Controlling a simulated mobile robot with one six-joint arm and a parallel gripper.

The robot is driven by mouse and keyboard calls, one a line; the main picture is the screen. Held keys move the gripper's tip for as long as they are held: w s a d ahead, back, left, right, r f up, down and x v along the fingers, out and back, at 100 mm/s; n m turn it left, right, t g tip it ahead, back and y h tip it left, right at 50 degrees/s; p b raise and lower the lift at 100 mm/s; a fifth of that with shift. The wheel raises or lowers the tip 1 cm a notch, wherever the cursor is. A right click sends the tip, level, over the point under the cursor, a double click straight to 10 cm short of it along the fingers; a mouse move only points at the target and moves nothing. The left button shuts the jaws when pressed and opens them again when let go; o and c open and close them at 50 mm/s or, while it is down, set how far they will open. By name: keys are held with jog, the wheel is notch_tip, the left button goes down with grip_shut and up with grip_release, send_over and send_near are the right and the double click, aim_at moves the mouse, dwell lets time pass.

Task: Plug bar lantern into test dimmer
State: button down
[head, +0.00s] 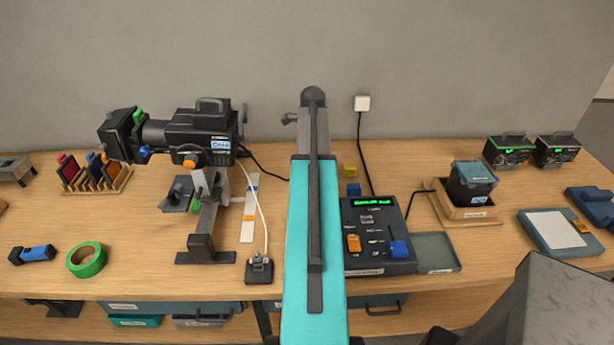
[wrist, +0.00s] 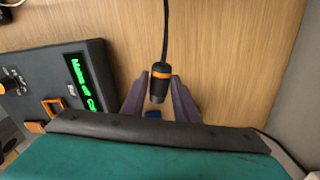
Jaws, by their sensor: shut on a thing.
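The bar lantern (head: 200,130), a black spotlight with a blue-and-white label, stands on a stand at the left of the bench. A thin black cable runs right from it and passes behind my arm. In the wrist view, my gripper (wrist: 158,76) is shut on a black plug (wrist: 159,89) with an orange ring, whose cable runs up out of view. In the head view my arm hides the gripper and plug. The dimmer (head: 361,263), a dark console with green display and faders, is right of my arm; it also shows at left in the wrist view (wrist: 38,103).
A small switch box (head: 260,271) with a white cable sits left of my arm. A blue block (head: 354,190) and a yellow block (head: 349,170) lie behind the dimmer. A grey tray (head: 437,255) adjoins its right side. A wall socket (head: 362,103) has a black cable hanging down.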

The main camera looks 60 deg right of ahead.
notch_tip(320, 180, down, 2)
jog(key=shift+f+b, duration=0.25)
jog(key=shift+b, duration=0.55)
jog(key=shift+w, duration=0.1)
jog(key=shift+f, duration=0.15)
jog(key=shift+f+b, duration=1.55)
jog(key=shift+f, duration=0.65)
jog(key=c, duration=1.3)
grip_release()
jog(key=shift+r, duration=0.15)
